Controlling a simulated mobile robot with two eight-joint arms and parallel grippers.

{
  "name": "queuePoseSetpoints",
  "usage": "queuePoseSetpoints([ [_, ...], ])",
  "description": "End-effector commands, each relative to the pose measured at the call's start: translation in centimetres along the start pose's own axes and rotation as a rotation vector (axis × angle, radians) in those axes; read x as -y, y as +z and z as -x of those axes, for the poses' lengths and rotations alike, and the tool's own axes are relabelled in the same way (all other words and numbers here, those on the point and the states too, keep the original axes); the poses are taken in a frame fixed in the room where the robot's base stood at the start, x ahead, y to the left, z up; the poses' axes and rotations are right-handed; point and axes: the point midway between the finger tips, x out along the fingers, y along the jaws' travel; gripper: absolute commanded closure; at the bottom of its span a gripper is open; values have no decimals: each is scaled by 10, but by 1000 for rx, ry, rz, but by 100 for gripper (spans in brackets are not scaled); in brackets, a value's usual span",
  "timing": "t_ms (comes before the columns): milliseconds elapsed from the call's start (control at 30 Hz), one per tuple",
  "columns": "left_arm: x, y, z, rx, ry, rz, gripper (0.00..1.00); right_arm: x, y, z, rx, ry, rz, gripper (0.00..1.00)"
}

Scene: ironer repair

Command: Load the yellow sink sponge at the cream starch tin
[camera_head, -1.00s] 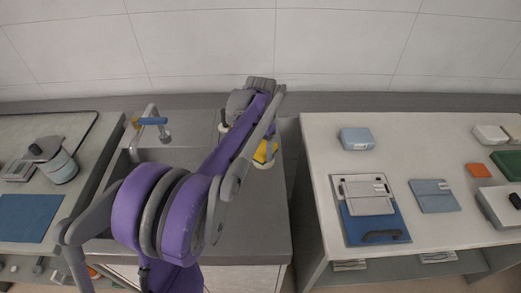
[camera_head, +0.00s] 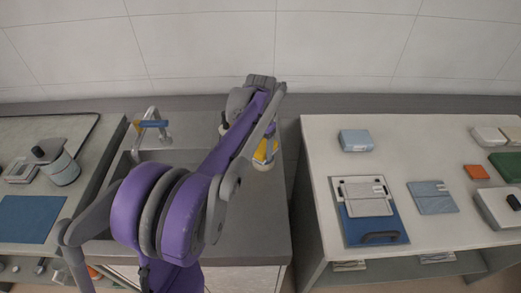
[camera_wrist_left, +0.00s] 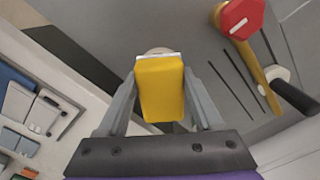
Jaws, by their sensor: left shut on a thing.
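The yellow sponge (camera_head: 261,150) is between the fingers of my left gripper (camera_wrist_left: 160,100), which is shut on it. The sponge fills the middle of the left wrist view (camera_wrist_left: 160,88), with a pale edge at its far end. A cream round thing, probably the starch tin (camera_head: 262,166), shows just below the sponge in the head view. A small part of a pale round rim (camera_wrist_left: 157,50) shows behind the sponge in the wrist view. Most of it is hidden, and I cannot tell whether the sponge touches it. My right gripper is not in view.
The grey sink counter (camera_head: 255,225) has a tap (camera_head: 152,122) with a blue part. A red-headed tool (camera_wrist_left: 240,18) and a black-handled thing (camera_wrist_left: 295,97) lie near the gripper.

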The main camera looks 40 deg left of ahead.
Motion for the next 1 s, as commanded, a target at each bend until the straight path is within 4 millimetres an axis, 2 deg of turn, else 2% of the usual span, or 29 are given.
queuePoseSetpoints([
  [33, 0, -1, 8, -2, 0, 0, 77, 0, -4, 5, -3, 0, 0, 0],
  [600, 0, -1, 52, -3, 0, 0, 77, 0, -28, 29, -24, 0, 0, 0],
  [1000, 0, 0, 53, -1, 0, 0, 77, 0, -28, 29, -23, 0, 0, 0],
])
